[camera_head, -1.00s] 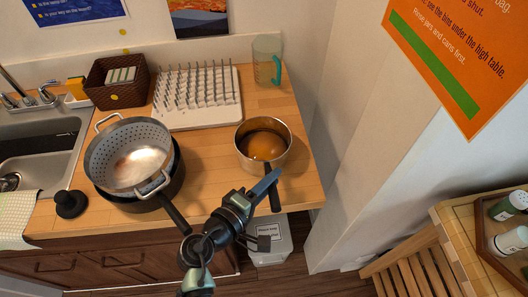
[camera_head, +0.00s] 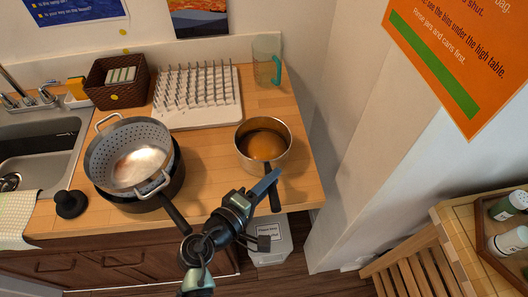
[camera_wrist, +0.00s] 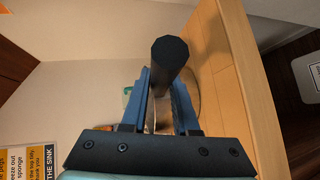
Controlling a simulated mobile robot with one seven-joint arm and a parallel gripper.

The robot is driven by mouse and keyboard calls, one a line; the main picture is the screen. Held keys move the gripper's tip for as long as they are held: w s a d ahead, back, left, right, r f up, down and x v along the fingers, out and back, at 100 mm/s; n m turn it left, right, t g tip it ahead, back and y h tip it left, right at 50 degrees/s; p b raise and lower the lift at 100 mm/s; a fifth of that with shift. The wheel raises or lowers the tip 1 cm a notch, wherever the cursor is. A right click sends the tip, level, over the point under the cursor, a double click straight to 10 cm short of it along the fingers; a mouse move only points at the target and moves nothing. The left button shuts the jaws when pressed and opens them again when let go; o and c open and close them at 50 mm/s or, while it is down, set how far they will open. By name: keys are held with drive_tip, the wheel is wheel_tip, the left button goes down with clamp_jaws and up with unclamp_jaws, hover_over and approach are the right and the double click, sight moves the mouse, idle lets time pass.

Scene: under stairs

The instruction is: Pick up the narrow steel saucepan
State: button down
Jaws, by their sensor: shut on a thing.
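The narrow steel saucepan (camera_head: 283,165) stands upright on the wooden counter near its right front corner, with brownish-orange inside. Its black handle (camera_head: 274,200) points toward the front edge and overhangs it. My gripper (camera_head: 269,183) is at the handle, with its blue fingers on either side. In the wrist view, my gripper (camera_wrist: 165,100) is shut on the black handle (camera_wrist: 170,53), whose round end faces the camera. The pan's body is mostly hidden there behind the fingers and handle.
A colander (camera_head: 112,150) sits in a dark pan (camera_head: 178,180) to the left. Behind are a white spiked drying rack (camera_head: 185,122), a brown basket (camera_head: 130,96) and a clear jug (camera_head: 264,66) with a teal handle. A wall (camera_head: 350,130) rises just right of the counter.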

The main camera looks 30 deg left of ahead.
drive_tip(key=shift+w+a+r, duration=0.1)
drive_tip(key=shift+r, duration=0.1)
drive_tip(key=shift+r, duration=0.1)
drive_tip(key=shift+r, duration=4.85)
drive_tip(key=c, duration=1.3)
unclamp_jaws()
clamp_jaws()
